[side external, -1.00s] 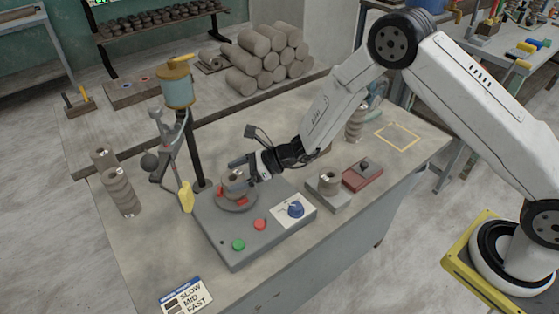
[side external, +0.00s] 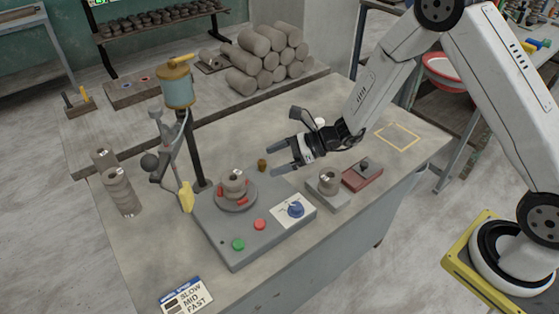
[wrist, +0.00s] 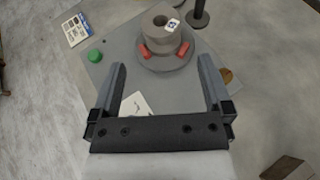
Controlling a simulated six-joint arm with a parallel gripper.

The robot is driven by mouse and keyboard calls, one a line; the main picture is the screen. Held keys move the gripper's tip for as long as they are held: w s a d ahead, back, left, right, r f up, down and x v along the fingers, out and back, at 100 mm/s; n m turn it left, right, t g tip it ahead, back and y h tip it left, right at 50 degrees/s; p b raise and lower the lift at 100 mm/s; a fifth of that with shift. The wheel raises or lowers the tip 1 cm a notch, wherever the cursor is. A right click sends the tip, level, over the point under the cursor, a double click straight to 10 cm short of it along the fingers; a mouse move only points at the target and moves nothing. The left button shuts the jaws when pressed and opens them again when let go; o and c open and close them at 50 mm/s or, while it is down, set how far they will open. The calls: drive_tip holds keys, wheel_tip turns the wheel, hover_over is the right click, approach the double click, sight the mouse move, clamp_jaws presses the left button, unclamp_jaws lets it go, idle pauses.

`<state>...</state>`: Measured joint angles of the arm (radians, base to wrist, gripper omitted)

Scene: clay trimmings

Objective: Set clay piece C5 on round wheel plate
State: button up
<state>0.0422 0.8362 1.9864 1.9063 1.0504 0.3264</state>
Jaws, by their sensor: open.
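A grey-brown clay piece (side external: 234,181) with a hole in its top and a small white label sits upright on the round wheel plate (side external: 237,204), between red blocks. The label is too small to read, so I cannot confirm that it is C5. The wrist view also shows this clay piece (wrist: 158,38) on the plate (wrist: 165,64). My gripper (side external: 271,160) is open and empty, above the table to the right of and behind the plate, apart from the piece. In the wrist view, my gripper (wrist: 161,65) has its fingers spread with nothing between them.
Another labelled clay piece (side external: 328,183) rests on a grey block beside a red-brown box (side external: 362,175). A post with a blue-green canister (side external: 177,89) rises behind the wheel. A small brown object (side external: 262,165) lies near my gripper.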

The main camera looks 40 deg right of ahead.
idle(0.5)
drive_tip(key=s+d+r+n+g+h, duration=0.2)
drive_tip(key=s+n+g+h, duration=0.3)
drive_tip(key=s+n, duration=0.6)
drive_tip(key=s+d+r+n+h, duration=0.4)
drive_tip(key=s+d+n+h, duration=0.2)
drive_tip(key=d+n, duration=0.4)
drive_tip(key=s+n, duration=0.1)
drive_tip(key=n, duration=0.2)
drive_tip(key=shift+s+d+r+t+h, duration=0.25)
drive_tip(key=shift+s+r+t+h, duration=0.05)
drive_tip(key=shift+s+r+t, duration=0.1)
